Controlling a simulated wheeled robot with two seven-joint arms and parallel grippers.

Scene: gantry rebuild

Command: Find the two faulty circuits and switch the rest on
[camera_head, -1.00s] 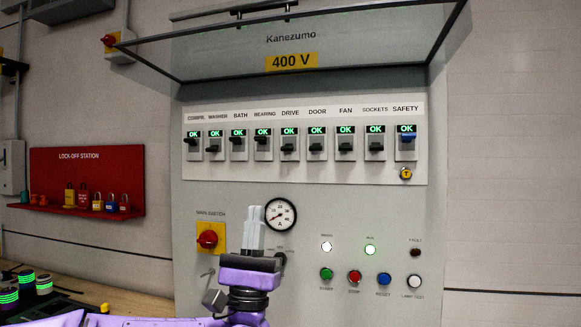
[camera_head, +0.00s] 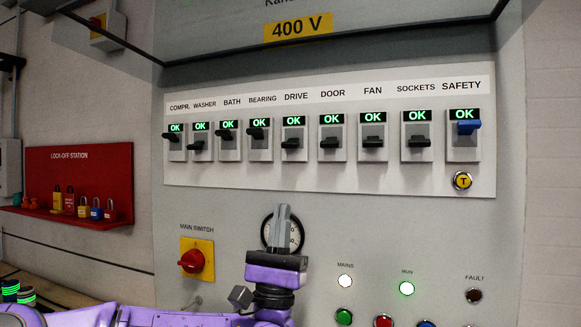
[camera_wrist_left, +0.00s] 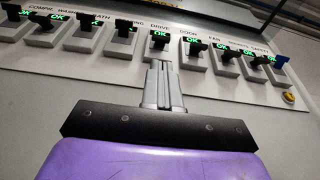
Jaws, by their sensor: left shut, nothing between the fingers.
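Nine breakers sit in a row, each display reading OK. The levers of COMPR. (camera_head: 172,137), BATH (camera_head: 224,133) and BEARING (camera_head: 257,133) are up, as is the blue SAFETY lever (camera_head: 467,127). The levers of WASHER (camera_head: 196,146), DRIVE (camera_head: 291,143), DOOR (camera_head: 330,142), FAN (camera_head: 373,142) and SOCKETS (camera_head: 419,141) are down. My left gripper (camera_head: 282,216) is shut and empty, pointing up below the row and partly covering the gauge (camera_head: 268,228). In the left wrist view its fingertips (camera_wrist_left: 162,72) appear just below the DRIVE breaker (camera_wrist_left: 158,42). My right gripper is out of view.
The MAINS lamp (camera_head: 345,281) and green RUN lamp (camera_head: 407,288) are lit; the FAULT lamp (camera_head: 474,295) is dark. A red main switch (camera_head: 192,261) is at left. A raised clear cover (camera_head: 380,30) overhangs the row. A red lock-off board (camera_head: 90,175) holds several padlocks.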

